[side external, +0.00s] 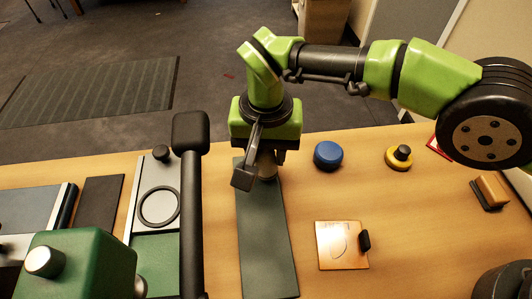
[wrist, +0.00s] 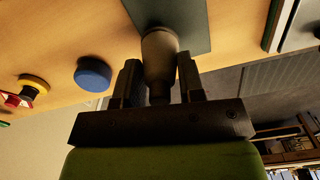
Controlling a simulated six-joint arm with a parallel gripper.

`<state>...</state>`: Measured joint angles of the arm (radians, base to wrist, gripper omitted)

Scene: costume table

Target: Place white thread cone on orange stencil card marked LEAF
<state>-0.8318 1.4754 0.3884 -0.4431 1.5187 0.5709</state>
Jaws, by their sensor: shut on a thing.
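My gripper (side external: 262,160) is over the far end of a dark grey-green strip, its fingers pointing down. In the wrist view my gripper (wrist: 160,78) is shut on the white thread cone (wrist: 160,48), which looks pale beige in this light. In the side view only a small part of the cone (side external: 267,173) shows below the fingers. I cannot tell whether it touches the strip. The orange stencil card (side external: 332,258) lies flat to the right and nearer the camera, with a leaf-like outline on it. Any lettering is too small to read.
A small black knob (side external: 364,241) stands at the card's right edge. The dark strip (side external: 265,245) lies left of the card. A blue disc (side external: 328,155) and a yellow disc with a black knob (side external: 394,160) stand behind it. A black-armed press (side external: 192,220) stands at left.

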